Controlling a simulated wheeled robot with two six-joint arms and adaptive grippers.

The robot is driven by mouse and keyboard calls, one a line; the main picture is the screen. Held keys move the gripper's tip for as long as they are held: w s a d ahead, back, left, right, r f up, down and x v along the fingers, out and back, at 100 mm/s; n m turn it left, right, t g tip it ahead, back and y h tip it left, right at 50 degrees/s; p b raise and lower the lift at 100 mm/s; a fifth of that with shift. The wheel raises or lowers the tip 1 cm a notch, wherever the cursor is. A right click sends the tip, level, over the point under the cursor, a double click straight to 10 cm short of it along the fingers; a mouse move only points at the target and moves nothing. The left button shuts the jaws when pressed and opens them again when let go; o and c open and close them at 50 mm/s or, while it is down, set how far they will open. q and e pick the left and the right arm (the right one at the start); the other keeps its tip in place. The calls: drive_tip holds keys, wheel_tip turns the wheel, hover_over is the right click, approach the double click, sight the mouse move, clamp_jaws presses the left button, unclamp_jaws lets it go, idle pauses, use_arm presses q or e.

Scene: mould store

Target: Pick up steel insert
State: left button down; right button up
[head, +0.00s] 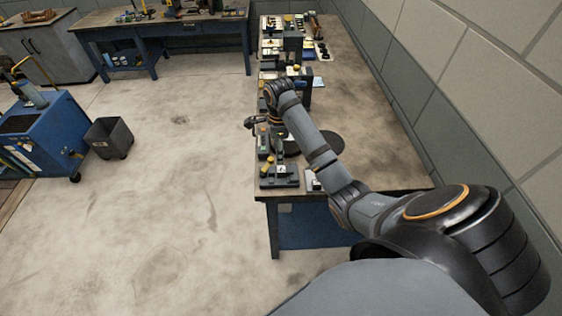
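My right arm reaches in from the lower right over the workbench (358,105). Its wrist is above the bench's left edge. My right gripper (276,130) seems to be below the wrist, among small dark items; its fingers are too small and too hidden to tell whether they are open or shut. I cannot pick out a steel insert for certain; small grey, yellow and dark parts crowd the bench's left side. My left gripper is not in view.
A grey fixture with a yellow part (279,174) sits at the bench's near left corner. More tools (288,48) line its far left side. A wall (470,90) runs along the right. A blue cart (42,140) and grey bin (109,138) stand left; the floor between is clear.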

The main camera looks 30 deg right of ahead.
sight(280, 169)
wheel_tip(280, 169, down, 6)
drive_tip(key=b, duration=0.5)
drive_tip(key=shift+r, duration=0.25)
wheel_tip(280, 169, down, 5)
drive_tip(key=b, duration=0.4)
drive_tip(key=shift+s, duration=0.15)
drive_tip(key=shift+c, duration=0.4)
drive_tip(key=shift+c, duration=1.4)
clamp_jaws()
